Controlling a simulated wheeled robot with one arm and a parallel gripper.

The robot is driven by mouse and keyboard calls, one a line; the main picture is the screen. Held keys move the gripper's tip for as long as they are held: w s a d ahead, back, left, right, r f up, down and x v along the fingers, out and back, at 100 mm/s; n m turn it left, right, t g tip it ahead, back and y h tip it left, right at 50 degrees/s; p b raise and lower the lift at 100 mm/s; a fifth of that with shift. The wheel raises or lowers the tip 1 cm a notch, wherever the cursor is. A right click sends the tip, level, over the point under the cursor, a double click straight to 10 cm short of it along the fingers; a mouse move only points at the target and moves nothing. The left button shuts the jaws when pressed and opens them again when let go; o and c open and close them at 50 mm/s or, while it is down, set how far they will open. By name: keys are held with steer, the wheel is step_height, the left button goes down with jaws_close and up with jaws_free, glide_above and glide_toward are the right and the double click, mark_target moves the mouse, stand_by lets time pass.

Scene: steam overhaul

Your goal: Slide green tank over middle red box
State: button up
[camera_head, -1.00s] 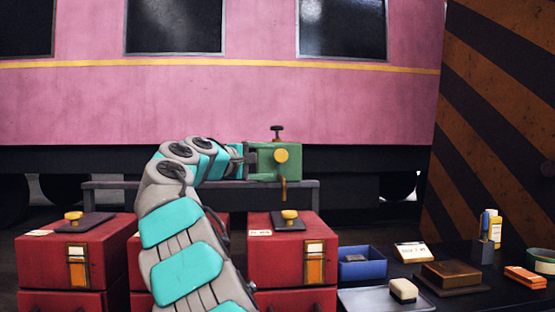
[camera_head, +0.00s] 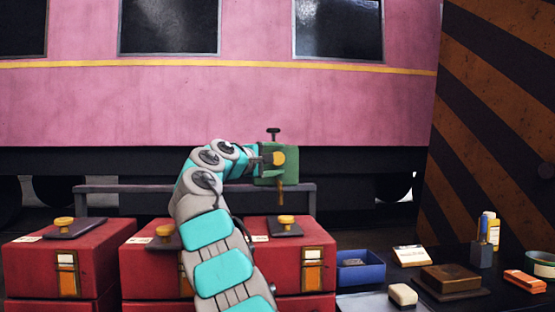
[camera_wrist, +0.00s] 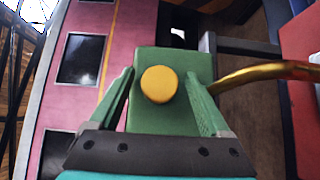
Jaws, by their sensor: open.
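The green tank (camera_head: 273,178) sits on the dark rail behind the red boxes, above the right red box (camera_head: 292,255) in the head view. It has a yellow round knob (camera_head: 278,158), a dark valve on top and a brass pipe below. The middle red box (camera_head: 150,265) is partly hidden by my arm. My gripper (camera_head: 267,158) is open at the tank's left side. In the wrist view, its fingers (camera_wrist: 159,85) stand on either side of the knob, along the tank's green body (camera_wrist: 172,60); contact cannot be told.
The left red box (camera_head: 60,262) has a yellow knob on its lid, like the others. A dark table at right holds a blue tray (camera_head: 360,268), a white block (camera_head: 402,294), a brown box (camera_head: 450,277) and bottles. The pink carriage (camera_head: 250,105) stands behind the rail (camera_head: 110,188).

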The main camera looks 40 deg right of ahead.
steer(key=shift+d, duration=0.1)
jaws_close()
stand_by(0.7)
stand_by(0.3)
